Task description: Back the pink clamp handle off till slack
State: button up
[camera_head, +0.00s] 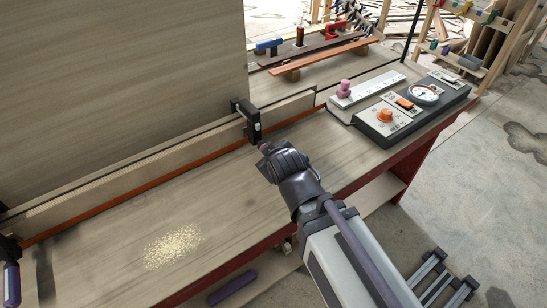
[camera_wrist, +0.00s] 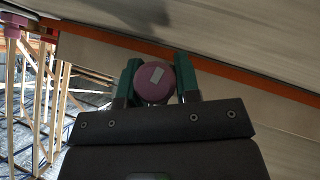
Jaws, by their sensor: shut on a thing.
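The pink clamp handle (camera_wrist: 153,84) shows end-on in the wrist view as a round pink cap with a pale rectangular mark. It sits between the two teal fingers of my gripper (camera_wrist: 158,76), which is shut on it. In the head view, my gripper (camera_head: 268,152) reaches in from the lower right, just in front of the black clamp (camera_head: 248,120) on the long wooden strip. There the handle is mostly hidden by my gripper. Whether the clamp's screw is tight or slack cannot be told.
A control box (camera_head: 413,106) with an orange knob and gauge stands right of my gripper, beside a pale strip with a pink knob (camera_head: 343,88). A purple-handled clamp (camera_head: 11,285) is at the far left. Sawdust (camera_head: 172,246) lies on the otherwise clear bench front.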

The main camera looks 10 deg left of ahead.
jog(key=o, duration=0.9)
notch_tip(320, 180, up, 10)
jog(key=p, duration=1)
jog(key=shift+r, duration=0.15)
jog(key=shift+f, duration=0.2)
